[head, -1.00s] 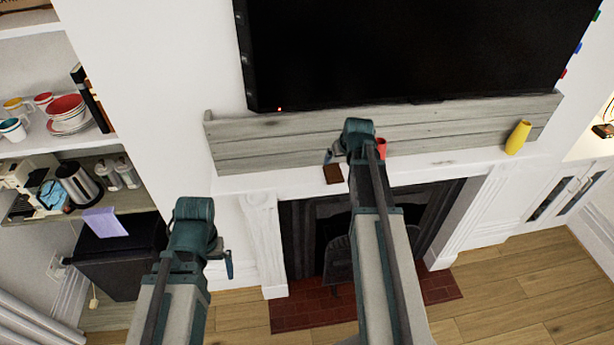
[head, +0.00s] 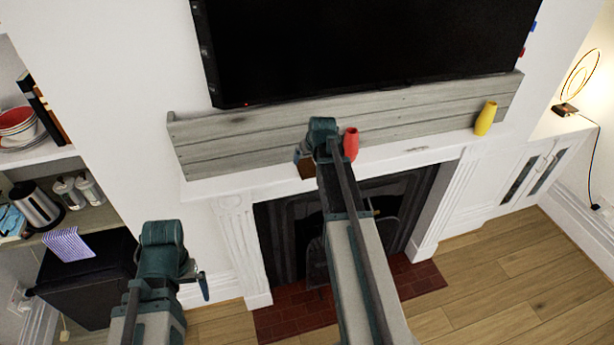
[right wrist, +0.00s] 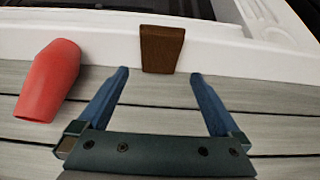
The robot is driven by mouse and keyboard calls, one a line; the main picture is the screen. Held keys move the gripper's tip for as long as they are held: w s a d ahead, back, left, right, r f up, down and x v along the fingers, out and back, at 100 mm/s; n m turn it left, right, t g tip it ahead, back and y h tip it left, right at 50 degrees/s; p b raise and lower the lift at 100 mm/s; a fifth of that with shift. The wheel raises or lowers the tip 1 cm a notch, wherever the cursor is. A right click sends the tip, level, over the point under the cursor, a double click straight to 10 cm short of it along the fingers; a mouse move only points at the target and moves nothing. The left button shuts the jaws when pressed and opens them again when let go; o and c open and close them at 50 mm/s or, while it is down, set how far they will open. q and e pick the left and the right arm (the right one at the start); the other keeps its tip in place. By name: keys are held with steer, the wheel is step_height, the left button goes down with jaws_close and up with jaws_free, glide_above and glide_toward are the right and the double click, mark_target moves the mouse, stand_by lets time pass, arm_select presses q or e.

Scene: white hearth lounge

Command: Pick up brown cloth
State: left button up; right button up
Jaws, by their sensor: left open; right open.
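The brown cloth (right wrist: 162,48) is a small brown rectangle on the white mantel in the right wrist view. In the head view the brown cloth (head: 306,169) is partly hidden by my right arm. My right gripper (right wrist: 159,76) is open and empty; the cloth lies just beyond its fingertips, roughly centred between them. In the head view my right gripper (head: 299,152) is mostly hidden behind its wrist, above the mantel. My left gripper (head: 203,287) is low at the left, away from the mantel, mostly hidden by its own arm.
A red vase (head: 351,144) stands close to the right of my right gripper; it also shows in the right wrist view (right wrist: 50,80). A yellow vase (head: 486,118) is farther right on the mantel (head: 427,152). A television (head: 360,45) hangs above. A purple striped cloth (head: 68,244) lies at left.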

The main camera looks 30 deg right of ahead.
mark_target(307, 165)
steer(key=shift+s+b+x, duration=0.15)
steer(key=shift+b+x, duration=1.1)
steer(key=shift+x, duration=0.3)
steer(key=shift+s+b+x, duration=0.1)
steer(key=shift+b+x, duration=1.15)
steer(key=shift+x, duration=0.3)
arm_select(q)
step_height(307, 165, down, 6)
steer(key=shift+r, duration=0.25)
arm_select(e)
steer(key=shift+s, duration=0.1)
steer(key=shift+c, duration=0.6)
steer(key=c, duration=1.1)
arm_select(q)
steer(key=shift+r, duration=0.1)
